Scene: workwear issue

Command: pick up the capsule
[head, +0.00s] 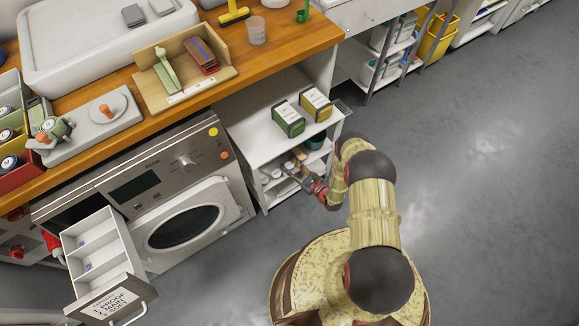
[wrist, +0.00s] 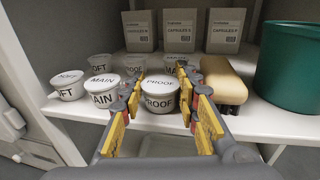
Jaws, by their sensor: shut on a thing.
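A white round capsule marked PROOF (wrist: 160,90) sits between the two fingers of my gripper (wrist: 161,80) at the front of a white shelf. The fingers are shut on its sides, and it looks upright and at shelf level; I cannot tell whether it touches the shelf. Several like capsules stand close by: one marked MAIN (wrist: 103,89) just left of the left finger, one ending in OFT (wrist: 68,85) further left, and others behind. In the head view my gripper (head: 308,184) reaches into the low shelf; the held capsule cannot be made out there.
Three grey capsule boxes (wrist: 180,31) stand at the back. A beige rounded thing (wrist: 226,82) is close right of the gripper, then a green tub (wrist: 289,62). The upper shelf board (head: 262,133) lies above. A washer (head: 185,218) with an open drawer (head: 95,243) stands left.

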